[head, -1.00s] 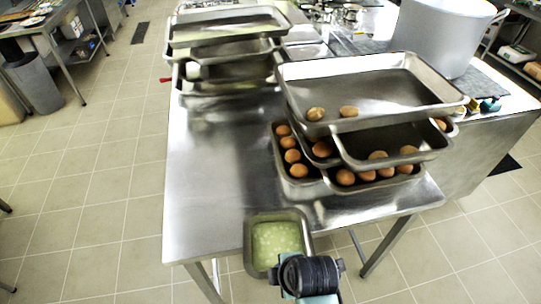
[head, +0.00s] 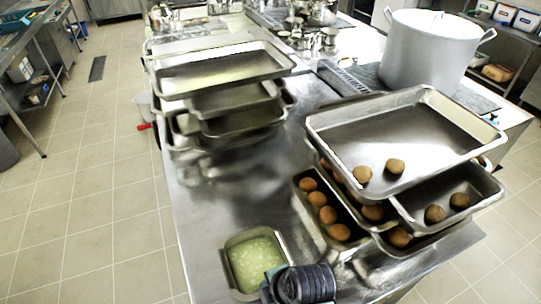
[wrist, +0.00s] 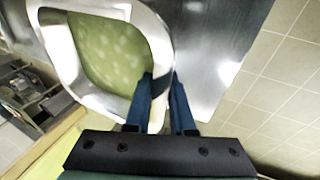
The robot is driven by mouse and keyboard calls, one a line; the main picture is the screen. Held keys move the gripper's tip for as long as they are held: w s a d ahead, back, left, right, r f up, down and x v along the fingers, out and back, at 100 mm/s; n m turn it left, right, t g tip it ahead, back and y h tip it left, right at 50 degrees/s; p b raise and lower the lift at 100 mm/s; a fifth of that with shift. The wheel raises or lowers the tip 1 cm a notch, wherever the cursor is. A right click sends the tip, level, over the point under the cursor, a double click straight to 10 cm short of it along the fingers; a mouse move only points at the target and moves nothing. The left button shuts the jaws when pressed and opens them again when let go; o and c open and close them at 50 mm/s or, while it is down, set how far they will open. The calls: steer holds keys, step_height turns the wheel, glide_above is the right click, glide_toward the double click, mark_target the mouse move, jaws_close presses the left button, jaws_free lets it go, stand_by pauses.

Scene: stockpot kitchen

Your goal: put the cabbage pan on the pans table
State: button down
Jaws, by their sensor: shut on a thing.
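The cabbage pan (head: 256,262) is a small metal pan with pale green contents. It shows at the bottom of the head view, over the near left part of the steel pans table (head: 215,215). My gripper (wrist: 163,88) is shut on the pan's rim, with one blue finger inside the wall and one outside. The pan fills the upper left of the wrist view (wrist: 105,60). In the head view my wrist covers the pan's lower right corner. I cannot tell whether the pan touches the tabletop.
Stacked pans with round brown items (head: 405,140) stand on the right of the table. Another stack of pans (head: 222,75) stands at the back left. A large pot (head: 425,50) is behind on the right. The table's left-middle surface is clear.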

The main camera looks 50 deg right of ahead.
step_height(320, 180, down, 8)
steer(key=shift+s+f+p, duration=0.15)
steer(key=shift+f+p, duration=0.05)
steer(key=shift+p, duration=0.15)
steer(key=c, duration=1.1)
jaws_free()
steer(key=shift+s+a+f, duration=0.1)
steer(key=shift+f, duration=0.05)
steer(key=shift+o, duration=0.2)
steer(key=shift+s+r, duration=0.1)
steer(key=shift+r, duration=0.35)
steer(key=v, duration=1.1)
steer(key=shift+r, duration=0.1)
